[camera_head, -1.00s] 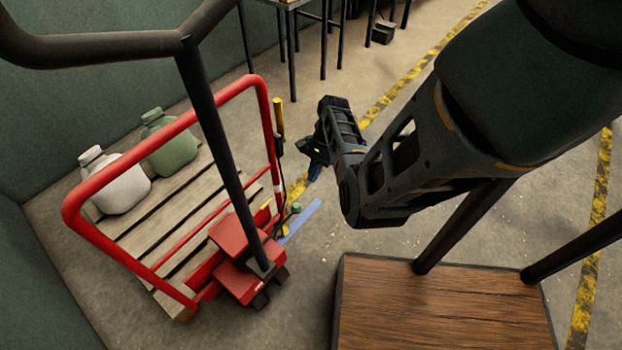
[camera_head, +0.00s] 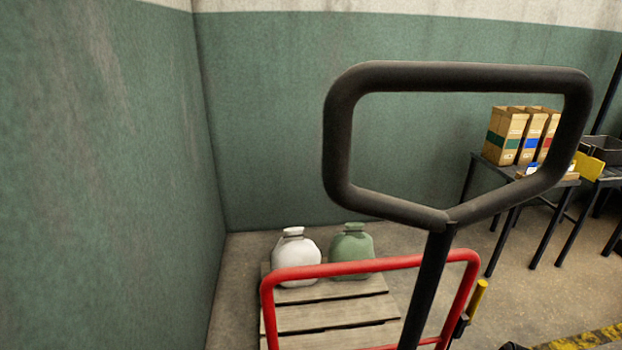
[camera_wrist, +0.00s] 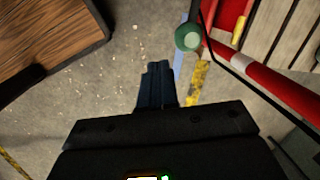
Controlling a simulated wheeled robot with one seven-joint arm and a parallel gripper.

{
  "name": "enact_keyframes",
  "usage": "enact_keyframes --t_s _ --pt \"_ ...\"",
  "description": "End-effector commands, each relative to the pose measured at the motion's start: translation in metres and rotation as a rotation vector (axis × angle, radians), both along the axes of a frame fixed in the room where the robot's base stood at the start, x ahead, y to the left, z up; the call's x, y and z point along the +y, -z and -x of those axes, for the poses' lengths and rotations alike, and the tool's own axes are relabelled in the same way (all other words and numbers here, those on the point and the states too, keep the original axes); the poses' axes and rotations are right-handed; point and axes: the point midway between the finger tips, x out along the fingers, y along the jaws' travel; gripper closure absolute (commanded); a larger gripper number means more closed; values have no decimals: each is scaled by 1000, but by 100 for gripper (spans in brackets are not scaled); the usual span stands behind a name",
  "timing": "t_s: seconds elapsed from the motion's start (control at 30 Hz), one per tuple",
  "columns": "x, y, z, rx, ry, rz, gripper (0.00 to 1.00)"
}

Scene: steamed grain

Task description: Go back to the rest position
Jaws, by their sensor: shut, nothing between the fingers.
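My gripper (camera_wrist: 158,72) shows in the wrist view, with its dark blue fingers closed together and nothing between them. It points over bare concrete floor, to the left of a green ball-shaped knob (camera_wrist: 188,37) and the red frame (camera_wrist: 236,20) of the pallet truck. I cannot tell its exact height above the floor. In the head view the arm is almost wholly out of sight; only a small dark part shows at the bottom edge.
The pallet truck's black handle (camera_head: 337,140) and red rail (camera_head: 360,267) stand close in front. A wooden platform (camera_wrist: 50,35) lies upper left. Boxes (camera_head: 505,136) stand on a table at right.

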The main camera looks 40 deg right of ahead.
Motion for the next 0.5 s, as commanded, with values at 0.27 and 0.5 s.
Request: enact_keyframes --t_s 0.27,0.5 --pt "76 -27 12 -60 -398 340 100" --pt "141 -92 18 -188 -739 608 100"
